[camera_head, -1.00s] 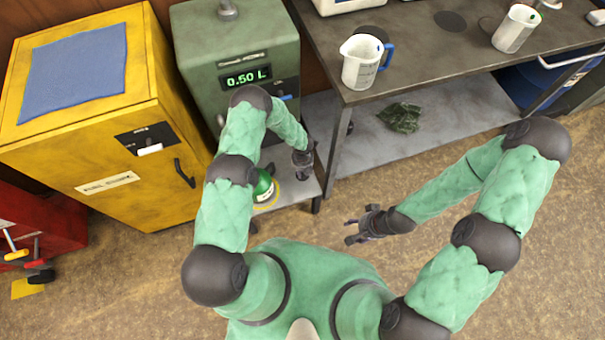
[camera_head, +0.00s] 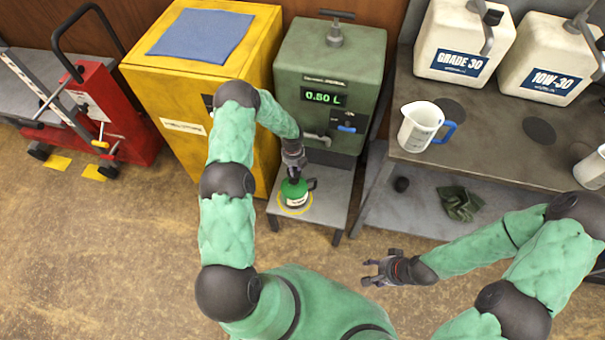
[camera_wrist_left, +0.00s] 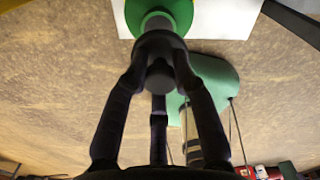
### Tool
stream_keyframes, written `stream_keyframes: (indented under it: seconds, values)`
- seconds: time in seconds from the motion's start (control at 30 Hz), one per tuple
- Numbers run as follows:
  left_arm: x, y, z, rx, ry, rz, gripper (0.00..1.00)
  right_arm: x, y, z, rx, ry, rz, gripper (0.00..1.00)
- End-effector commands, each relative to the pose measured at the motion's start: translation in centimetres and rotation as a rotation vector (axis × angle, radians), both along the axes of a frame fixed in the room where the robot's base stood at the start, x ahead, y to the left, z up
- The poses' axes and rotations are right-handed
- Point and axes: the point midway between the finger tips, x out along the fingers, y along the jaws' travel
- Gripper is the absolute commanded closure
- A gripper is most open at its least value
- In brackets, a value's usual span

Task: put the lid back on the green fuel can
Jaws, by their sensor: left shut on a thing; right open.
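The green fuel can (camera_head: 296,196) stands upright inside a yellow ring on the low grey stand. Its green top also shows at the upper edge of the left wrist view (camera_wrist_left: 180,10). My left gripper (camera_head: 294,172) is right above the can, pointing down. Its fingers are shut on a dark round lid (camera_wrist_left: 160,62), which overlaps the can's top in the left wrist view. I cannot tell whether the lid touches the can's opening. My right gripper (camera_head: 376,270) is open and empty over the floor, to the right of the stand.
The green dispenser (camera_head: 330,75) reading 0.50 L stands behind the stand (camera_head: 333,190). A yellow cabinet (camera_head: 195,85) is to its left. The workbench (camera_head: 470,150) at right holds a white jug (camera_head: 418,128) and oil containers. The floor in front is clear.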

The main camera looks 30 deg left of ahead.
Motion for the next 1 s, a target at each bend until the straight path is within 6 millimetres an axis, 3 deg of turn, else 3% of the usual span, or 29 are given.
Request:
stream_keyframes:
  seconds: [0.27,1.0]
  values:
    - [-0.1,0.1,-0.9,-0.001,0.001,0.004,0.99,0.0,0.0,-0.7,0.0,0.001,0.0,0.44]
    - [0.0,0.1,-6.3,0.0,0.0,0.004,0.99,0.0,0.0,-4.5,0.0,0.0,0.0,0.44]
